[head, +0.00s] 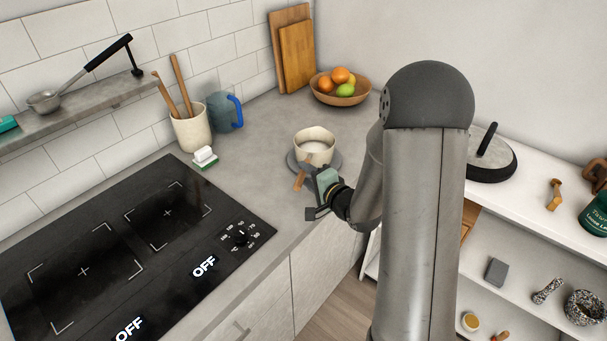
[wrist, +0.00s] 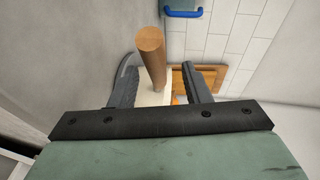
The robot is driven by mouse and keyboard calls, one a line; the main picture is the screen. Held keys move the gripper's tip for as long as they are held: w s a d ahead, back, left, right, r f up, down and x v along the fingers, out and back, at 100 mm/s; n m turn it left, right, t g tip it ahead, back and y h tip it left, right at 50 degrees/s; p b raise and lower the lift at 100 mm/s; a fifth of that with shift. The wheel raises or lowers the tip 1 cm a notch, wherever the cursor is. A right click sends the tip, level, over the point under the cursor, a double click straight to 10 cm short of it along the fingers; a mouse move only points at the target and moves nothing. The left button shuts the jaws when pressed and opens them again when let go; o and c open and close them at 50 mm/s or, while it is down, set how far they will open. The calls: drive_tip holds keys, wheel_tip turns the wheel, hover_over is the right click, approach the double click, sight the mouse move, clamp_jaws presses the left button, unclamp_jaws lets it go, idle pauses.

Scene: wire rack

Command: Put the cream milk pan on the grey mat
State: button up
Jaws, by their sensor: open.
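The cream milk pan (head: 315,143) sits upright on the round grey mat (head: 331,168) on the counter in the head view. Its wooden handle (head: 300,180) points toward the front of the counter. My gripper (head: 312,196) is at the handle, partly hiding the mat's front. In the wrist view the handle (wrist: 151,55) stands between the two spread fingers of my gripper (wrist: 160,88), with a gap visible on the right side. A little of the cream pan (wrist: 155,98) shows behind it. My gripper is open and holds nothing.
A fruit bowl (head: 340,92) stands behind the pan. A blue jug (head: 224,111) and a utensil crock (head: 192,130) stand along the tiled wall. The black hob (head: 130,240) is at left. A white shelf unit (head: 530,225) is at right, behind my arm.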

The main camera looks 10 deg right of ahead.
drive_tip(key=s+d+r+n+g+h+b, duration=0.15)
drive_tip(key=s+d+n+g+h, duration=0.35)
drive_tip(key=s, duration=0.5)
drive_tip(key=s+a+r+n+g, duration=0.1)
drive_tip(key=s+n+g, duration=0.1)
drive_tip(key=s, duration=0.5)
drive_tip(key=s+a+r+n+g, duration=0.1)
drive_tip(key=s+a+n+g, duration=0.1)
drive_tip(key=s, duration=0.5)
drive_tip(key=s+a+r+n+g+h, duration=0.1)
drive_tip(key=s+a+n+g, duration=0.1)
drive_tip(key=s+g, duration=0.3)
drive_tip(key=s+n, duration=0.1)
drive_tip(key=s, duration=0.1)
drive_tip(key=shift+s+a+r, duration=0.2)
drive_tip(key=shift+s+r, duration=0.1)
drive_tip(key=shift+s, duration=0.05)
